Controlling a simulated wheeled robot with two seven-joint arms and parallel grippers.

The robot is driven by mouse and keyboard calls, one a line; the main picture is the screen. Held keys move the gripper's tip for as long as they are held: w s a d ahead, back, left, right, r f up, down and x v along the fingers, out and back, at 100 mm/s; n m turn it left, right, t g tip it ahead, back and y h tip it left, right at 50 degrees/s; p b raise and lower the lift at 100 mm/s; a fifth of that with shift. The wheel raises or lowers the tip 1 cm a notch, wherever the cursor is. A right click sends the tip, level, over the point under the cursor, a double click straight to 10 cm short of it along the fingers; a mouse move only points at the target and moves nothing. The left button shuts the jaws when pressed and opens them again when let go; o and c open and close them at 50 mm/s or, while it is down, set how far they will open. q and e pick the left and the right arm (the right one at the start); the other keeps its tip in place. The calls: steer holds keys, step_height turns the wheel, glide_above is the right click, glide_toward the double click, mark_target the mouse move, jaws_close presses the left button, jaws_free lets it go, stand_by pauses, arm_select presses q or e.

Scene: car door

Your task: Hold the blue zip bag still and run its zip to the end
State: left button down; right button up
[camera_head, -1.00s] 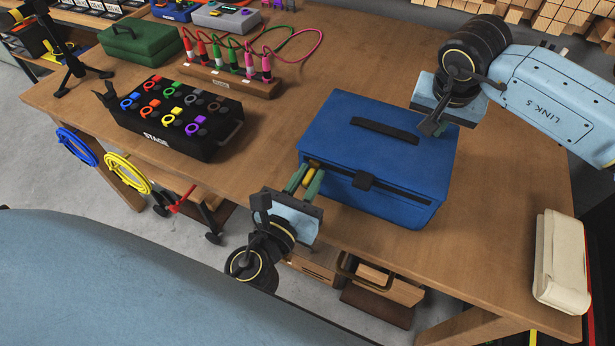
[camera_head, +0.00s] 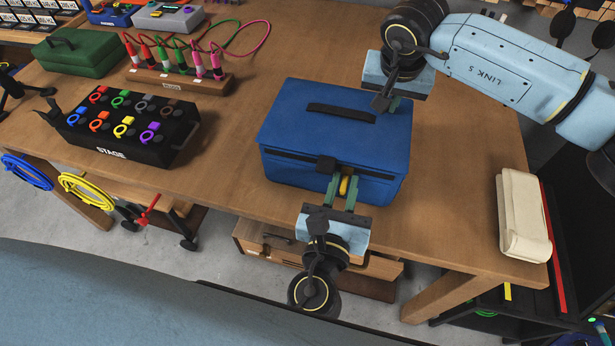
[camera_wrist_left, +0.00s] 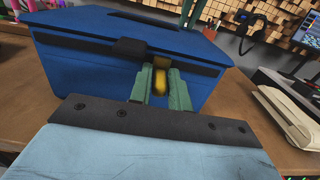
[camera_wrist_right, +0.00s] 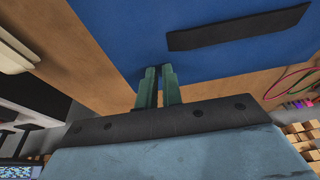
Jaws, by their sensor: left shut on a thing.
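The blue zip bag (camera_head: 290,125) stands on the wooden table, a dark strap on its lid and a black zip line along its front. My left gripper (camera_head: 343,190) is shut on the yellow zip pull (camera_head: 344,185), just right of the black front tab (camera_head: 326,165). The pull also shows between the green fingers in the left wrist view (camera_wrist_left: 160,80). My right gripper (camera_head: 388,103) is at the bag's lid near the back right corner. In the right wrist view its fingers (camera_wrist_right: 158,82) are close together over the blue lid's edge; their tips' contact is unclear.
A black stage box (camera_head: 130,130) with coloured rings, a wooden block with plugs (camera_head: 180,78) and a green case (camera_head: 80,52) stand to the left. A cream device (camera_head: 523,215) lies at the right table edge. The table between bag and device is clear.

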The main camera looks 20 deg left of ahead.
mark_target(278, 156)
arm_select(q)
steer(key=shift+d+f, duration=0.15)
steer(key=shift+d, duration=1.5)
steer(key=c, duration=1.4)
jaws_free()
steer(key=shift+a, duration=0.1)
steer(key=a, duration=1.6)
steer(key=shift+a, duration=0.15)
steer(key=s, duration=1.2)
steer(key=a+f+n+g, duration=0.2)
steer(key=f+n, duration=0.1)
steer(key=f, duration=0.5)
steer(key=a+f+n+g+y, duration=0.1)
steer(key=a+f+n+g, duration=0.2)
steer(key=f, duration=0.6)
steer(key=shift+a+f+n+y, duration=0.15)
steer(key=shift+a+n+y, duration=0.15)
steer(key=shift+n, duration=0.5)
